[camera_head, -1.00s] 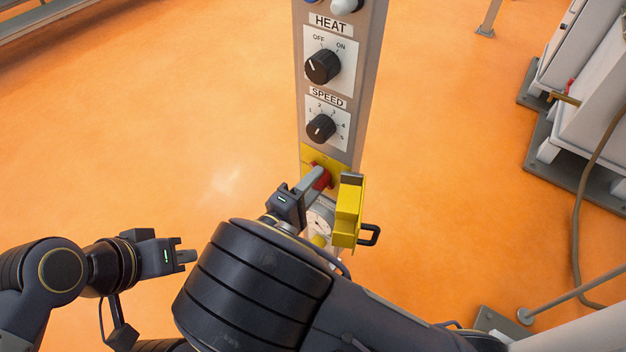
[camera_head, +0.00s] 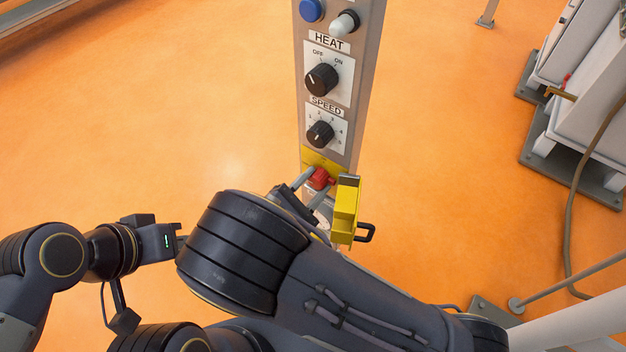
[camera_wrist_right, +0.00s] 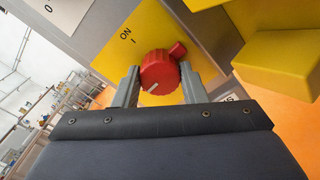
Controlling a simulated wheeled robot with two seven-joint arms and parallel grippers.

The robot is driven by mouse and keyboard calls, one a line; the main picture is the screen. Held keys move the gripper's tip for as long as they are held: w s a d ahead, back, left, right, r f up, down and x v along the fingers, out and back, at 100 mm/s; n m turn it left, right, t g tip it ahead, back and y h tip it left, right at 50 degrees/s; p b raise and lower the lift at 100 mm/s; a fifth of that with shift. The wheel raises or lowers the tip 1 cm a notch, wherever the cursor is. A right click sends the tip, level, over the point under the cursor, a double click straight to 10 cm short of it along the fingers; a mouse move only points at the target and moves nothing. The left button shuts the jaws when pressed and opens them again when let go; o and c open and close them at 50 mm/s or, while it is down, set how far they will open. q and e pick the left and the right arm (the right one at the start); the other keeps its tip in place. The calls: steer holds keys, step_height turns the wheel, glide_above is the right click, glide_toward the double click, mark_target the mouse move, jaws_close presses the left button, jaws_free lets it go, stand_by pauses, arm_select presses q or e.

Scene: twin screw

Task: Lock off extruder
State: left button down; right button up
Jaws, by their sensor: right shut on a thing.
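The red rotary switch (camera_head: 320,178) sits on a yellow plate (camera_head: 312,157) low on the grey control column (camera_head: 349,141). My right gripper (camera_head: 316,177) is shut on it, one finger on each side. The right wrist view shows the red switch (camera_wrist_right: 158,75) between the fingers, with a white mark on its face and a red tab at its upper right. "ON I" is printed beside it. A yellow hinged-looking cover (camera_head: 346,208) stands just right of the switch. My left gripper (camera_head: 181,240) is at the lower left, away from the column, its fingertips partly hidden by my right arm.
The black HEAT knob (camera_head: 321,79) and SPEED knob (camera_head: 320,134) are above the switch. A black handle (camera_head: 368,233) sticks out right of the yellow cover. White machinery (camera_head: 592,125) with a hose stands at right. The orange floor at left is clear.

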steer(key=shift+o, duration=0.8)
steer(key=shift+n, duration=0.6)
steer(key=o, duration=0.8)
steer(key=v, duration=0.8)
